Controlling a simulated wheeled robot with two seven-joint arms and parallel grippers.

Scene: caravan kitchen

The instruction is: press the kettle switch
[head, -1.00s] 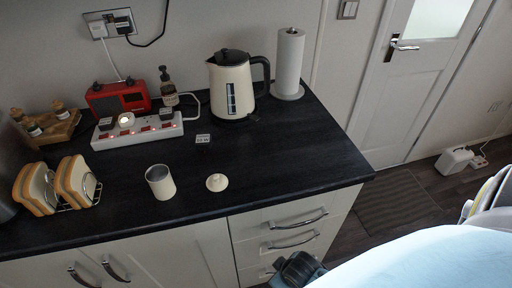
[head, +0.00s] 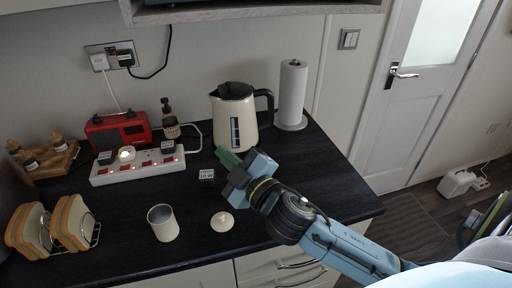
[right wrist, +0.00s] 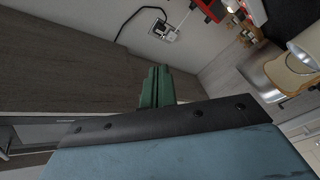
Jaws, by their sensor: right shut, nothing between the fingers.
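The cream kettle (head: 234,122) stands upright at the back of the black worktop, with a black lid, a black handle on its right and a dark window strip on its front. I cannot make out its switch. My right gripper (head: 226,157) is over the worktop just in front of the kettle's base, its green fingers pointing toward the back left. They look close to the base, but I cannot tell whether they touch. The fingers (right wrist: 156,86) are shut and empty in the right wrist view, where the kettle does not show. My left gripper is out of view.
A paper towel roll (head: 291,95) stands right of the kettle. A white power strip (head: 138,167) and red radio (head: 117,130) are on the left.

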